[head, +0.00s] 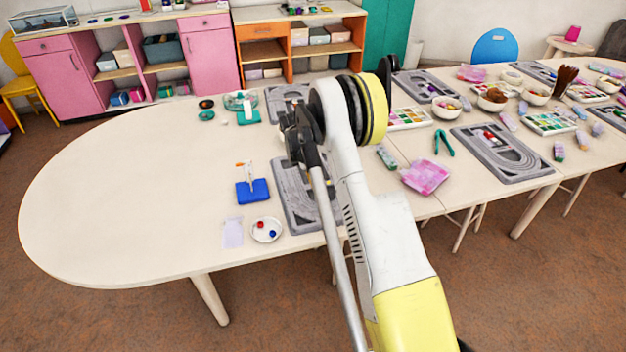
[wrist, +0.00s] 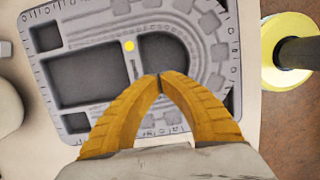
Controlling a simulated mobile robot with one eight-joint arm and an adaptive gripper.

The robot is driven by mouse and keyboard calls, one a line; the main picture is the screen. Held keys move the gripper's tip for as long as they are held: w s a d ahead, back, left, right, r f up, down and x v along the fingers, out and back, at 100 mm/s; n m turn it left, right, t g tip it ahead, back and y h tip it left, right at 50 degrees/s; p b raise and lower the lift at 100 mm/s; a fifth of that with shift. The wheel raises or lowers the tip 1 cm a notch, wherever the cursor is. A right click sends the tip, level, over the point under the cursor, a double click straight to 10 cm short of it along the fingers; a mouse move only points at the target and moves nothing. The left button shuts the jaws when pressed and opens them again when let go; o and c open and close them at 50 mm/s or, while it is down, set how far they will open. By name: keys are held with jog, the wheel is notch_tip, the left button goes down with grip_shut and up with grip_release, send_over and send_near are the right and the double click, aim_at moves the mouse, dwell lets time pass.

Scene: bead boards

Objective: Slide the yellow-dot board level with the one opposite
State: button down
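The yellow-dot board (wrist: 97,33) is a grey bead board with a curved track and sunken compartments; it fills much of the wrist view, and its yellow dot (wrist: 129,45) shows near the middle. In the head view a grey board (head: 290,205) lies near the table's front edge, partly hidden by my arm; no dot is visible on it there. Another grey board (head: 275,104) lies across the table at the far edge, also partly covered by my arm. My gripper (wrist: 158,80) is over the yellow-dot board, its orange fingertips meeting with nothing between them. Contact cannot be told.
Left of the near board are a blue block (head: 253,192), a white dish with beads (head: 266,230) and a pale sheet (head: 232,232). A teal item (head: 248,117) lies beside the far board. More boards and bowls crowd the right. The table's left end is clear.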

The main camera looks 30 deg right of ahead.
aim_at(330, 193)
jog(key=b+x, duration=0.1)
jog(key=x, duration=0.3)
jog(key=shift+f, duration=0.2)
jog(key=d, duration=0.1)
jog(key=s+d+b, duration=0.1)
jog(key=d, duration=0.1)
jog(key=shift+d+f+b, duration=0.2)
jog(key=shift+d+b, duration=0.05)
jog(key=shift+b, duration=0.05)
jog(key=shift+d+r, duration=0.15)
jog(key=shift+d, duration=0.1)
jog(key=d, duration=0.2)
jog(key=s+d, duration=0.1)
jog(key=d, duration=0.1)
jog(key=s+d, duration=0.1)
jog(key=d, duration=0.1)
jog(key=shift+d, duration=0.3)
jog(key=shift+r, duration=0.1)
